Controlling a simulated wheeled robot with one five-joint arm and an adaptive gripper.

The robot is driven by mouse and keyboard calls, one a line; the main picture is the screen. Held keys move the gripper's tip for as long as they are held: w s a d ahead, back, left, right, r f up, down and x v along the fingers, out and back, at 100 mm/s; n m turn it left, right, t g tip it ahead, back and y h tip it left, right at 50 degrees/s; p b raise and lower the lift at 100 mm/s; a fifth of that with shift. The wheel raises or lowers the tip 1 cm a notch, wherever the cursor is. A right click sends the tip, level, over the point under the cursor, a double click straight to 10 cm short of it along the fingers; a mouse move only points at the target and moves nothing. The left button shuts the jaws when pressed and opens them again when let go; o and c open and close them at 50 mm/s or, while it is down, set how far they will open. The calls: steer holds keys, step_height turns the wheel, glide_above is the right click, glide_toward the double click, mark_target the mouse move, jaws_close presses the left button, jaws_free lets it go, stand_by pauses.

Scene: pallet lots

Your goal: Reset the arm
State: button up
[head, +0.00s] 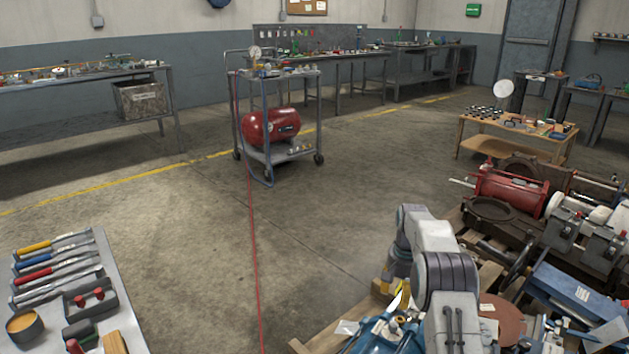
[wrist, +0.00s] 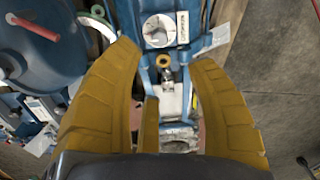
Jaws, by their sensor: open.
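My gripper (wrist: 164,56) shows in the wrist view as two wide yellow fingers standing apart. Its fingers are open. Between and beyond them is a blue machine part (wrist: 126,14) with a round white dial or disc (wrist: 159,30). I cannot tell whether the fingers touch anything. In the head view my grey and white arm reaches over the pallet load at the lower right. The gripper there is mostly hidden by the arm, with a little yellow showing near the blue parts (head: 375,335) at the pallet's near left corner.
The wooden pallet (head: 310,343) carries crowded machine parts, including a red cylinder (head: 508,190) and a blue block (head: 577,292). A tool table (head: 120,300) stands at lower left. A cart (head: 284,158) holds a red tank (head: 270,127). A red hose (head: 253,250) crosses otherwise clear floor.

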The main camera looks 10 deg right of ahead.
steer(key=s+a+r+n+t+p, duration=0.15)
steer(key=s+r+p, duration=0.35)
steer(key=r, duration=0.7)
steer(key=s+a+r+n+p, duration=0.1)
steer(key=s+a+r+p, duration=0.4)
steer(key=r, duration=0.6)
steer(key=s+a+r+n+p, duration=0.1)
steer(key=s+r+p, duration=0.2)
steer(key=r+p, duration=0.65)
steer(key=s+a+r+n+t+p, duration=0.1)
steer(key=s+a+r+p, duration=0.1)
steer(key=s+r+p, duration=0.5)
steer(key=s+a+r+n+t+p, duration=0.1)
steer(key=s+a+r+n+p, duration=0.1)
steer(key=s+r+p, duration=0.5)
steer(key=s+r, duration=0.5)
steer(key=s, duration=0.5)
steer(key=shift+a+r, duration=0.15)
steer(key=shift+a, duration=0.2)
steer(key=shift+s+p, duration=0.35)
steer(key=shift+s, duration=0.1)
steer(key=shift+c, duration=1.2)
steer(key=shift+a+n, duration=0.15)
steer(key=shift+n, duration=0.1)
steer(key=shift+a, duration=0.1)
